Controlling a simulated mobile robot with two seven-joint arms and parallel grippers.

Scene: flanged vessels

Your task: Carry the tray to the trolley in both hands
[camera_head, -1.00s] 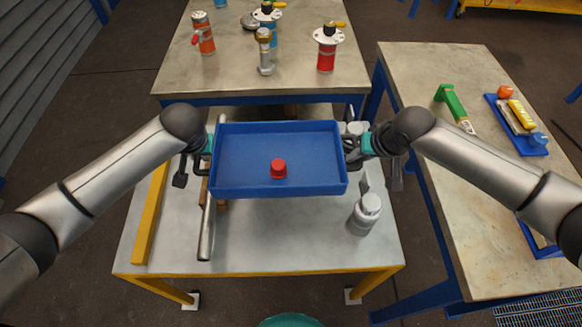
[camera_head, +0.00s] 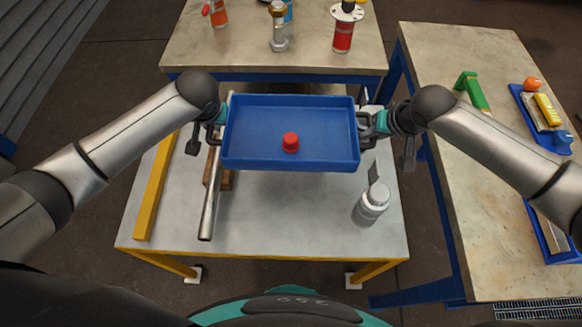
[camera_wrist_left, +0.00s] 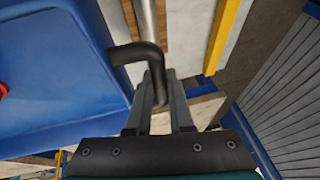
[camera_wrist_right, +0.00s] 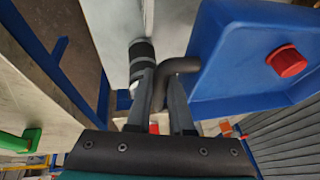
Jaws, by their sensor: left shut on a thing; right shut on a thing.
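The blue tray (camera_head: 250,140) is held level between my two grippers, above a metal-topped trolley with yellow edges (camera_head: 290,215). A red cap-like piece (camera_head: 290,142) rests in the tray; it also shows in the right wrist view (camera_wrist_right: 287,61). My left gripper (camera_head: 217,125) is shut on the tray's black left handle, seen in the left wrist view (camera_wrist_left: 140,52). My right gripper (camera_head: 368,125) is shut on the right handle, seen in the right wrist view (camera_wrist_right: 178,66). The tray hides part of the trolley top.
On the trolley, a metal bar (camera_head: 210,200) lies left and a grey-white bottle (camera_head: 371,203) stands right. A table behind holds flanged vessels, one of them red (camera_head: 343,32). A right-hand table (camera_head: 470,170) holds a green piece (camera_head: 471,90) and blue trays.

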